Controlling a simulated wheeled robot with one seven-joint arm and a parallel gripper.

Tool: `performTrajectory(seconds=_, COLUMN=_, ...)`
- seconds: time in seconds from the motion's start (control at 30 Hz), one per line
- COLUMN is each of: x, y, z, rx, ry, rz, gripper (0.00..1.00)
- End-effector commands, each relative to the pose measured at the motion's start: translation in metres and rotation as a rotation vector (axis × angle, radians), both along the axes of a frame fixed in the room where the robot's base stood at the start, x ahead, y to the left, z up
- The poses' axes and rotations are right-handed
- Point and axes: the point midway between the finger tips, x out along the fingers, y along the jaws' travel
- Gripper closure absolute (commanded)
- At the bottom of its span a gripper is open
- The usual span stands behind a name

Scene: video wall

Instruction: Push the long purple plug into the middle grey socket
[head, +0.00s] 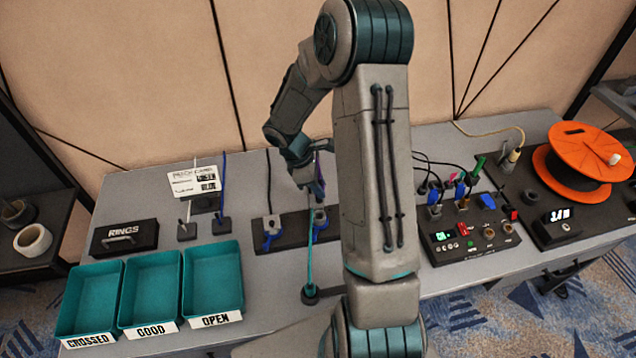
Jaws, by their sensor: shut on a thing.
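My gripper (314,190) points down over the dark strip at the middle of the table, partly covered by my own arm. It is shut on a narrow purple thing (319,168), which looks like the long purple plug; its lower end is hard to see. Just below the gripper a grey socket (319,216) with blue clips sits on the strip. I cannot tell whether the plug touches it. Another grey socket (271,226) with blue clips stands to the left. My arm hides the strip's right part, so I cannot confirm which socket is the middle one.
A thin teal rod (309,262) on a round black base stands in front of the strip. Teal trays (212,282) line the front left, with a black RINGS box (124,237) behind. A control box (470,238) with coloured plugs and an orange reel (585,150) stand right.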

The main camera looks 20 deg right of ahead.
Motion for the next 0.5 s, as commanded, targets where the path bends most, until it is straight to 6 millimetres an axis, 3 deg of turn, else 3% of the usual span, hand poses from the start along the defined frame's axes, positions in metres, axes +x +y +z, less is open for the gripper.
performTrajectory(seconds=0.5, x=0.0, y=0.001, z=-0.049, rx=0.0, ry=0.0, rz=-0.001, gripper=0.98)
